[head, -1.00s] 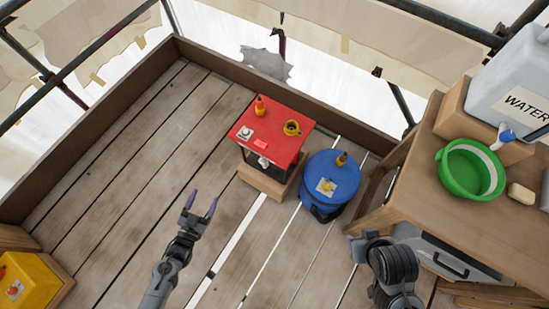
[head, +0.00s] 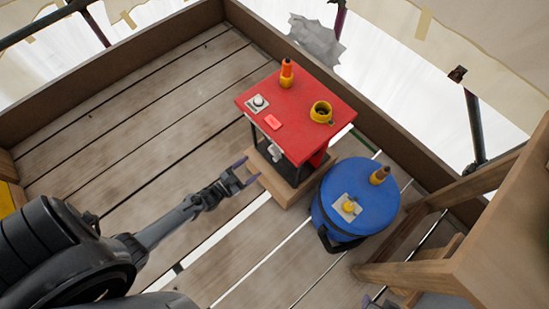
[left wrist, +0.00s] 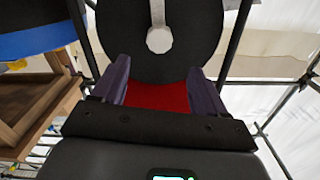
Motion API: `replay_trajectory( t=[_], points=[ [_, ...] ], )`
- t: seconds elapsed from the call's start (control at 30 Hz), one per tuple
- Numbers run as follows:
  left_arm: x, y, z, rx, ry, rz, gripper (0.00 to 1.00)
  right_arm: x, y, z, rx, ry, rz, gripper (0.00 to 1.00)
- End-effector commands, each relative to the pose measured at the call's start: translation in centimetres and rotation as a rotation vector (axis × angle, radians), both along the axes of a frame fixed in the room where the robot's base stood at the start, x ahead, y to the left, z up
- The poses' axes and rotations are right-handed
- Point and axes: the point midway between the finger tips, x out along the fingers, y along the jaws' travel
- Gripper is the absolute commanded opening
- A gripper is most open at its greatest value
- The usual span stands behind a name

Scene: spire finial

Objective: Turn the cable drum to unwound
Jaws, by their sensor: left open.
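The cable drum appears to be the black disc (left wrist: 150,62) with a pale grey arm and knob (left wrist: 159,38), filling the upper middle of the left wrist view. In the head view, a pale handle (head: 275,152) shows on the front of the dark unit under the red top (head: 315,97). My left gripper (head: 246,173) is open and empty, just left of that unit, its fingers pointing at it. In the left wrist view its two fingers (left wrist: 161,88) are spread in front of the disc's edge. My right gripper (head: 376,303) barely shows at the bottom edge.
The red top carries an orange-and-yellow bottle (head: 287,73), a yellow ring (head: 321,111) and a white knob (head: 258,101). A blue drum-shaped container (head: 370,205) stands close to its right. A wooden bench (head: 505,225) is farther right. The plank floor (head: 130,130) at left is clear.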

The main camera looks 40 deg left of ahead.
Motion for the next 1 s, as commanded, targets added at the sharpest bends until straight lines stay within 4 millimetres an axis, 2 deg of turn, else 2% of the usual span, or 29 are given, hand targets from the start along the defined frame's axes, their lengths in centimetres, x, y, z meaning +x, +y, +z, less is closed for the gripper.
replay_trajectory(
  t=[0.03,0.27,0.7,1.0],
  points=[
    [0.3,0.0,-0.8,0.000,-0.004,0.000,0.73,-0.1,0.0,-1.0,0.000,0.001,0.000,0.43],
    [1.7,-0.2,-1.1,0.000,-0.012,0.000,0.73,-0.1,0.0,-1.9,0.001,0.001,0.000,0.43],
    [8.3,-1.3,-1.2,-0.001,-0.012,-0.001,0.73,0.0,0.2,-4.5,0.009,-0.002,-0.006,0.43],
    [10.9,-1.8,-1.1,0.000,-0.009,-0.001,0.73,0.0,0.2,-5.5,0.008,-0.001,-0.006,0.43]
  ],
)
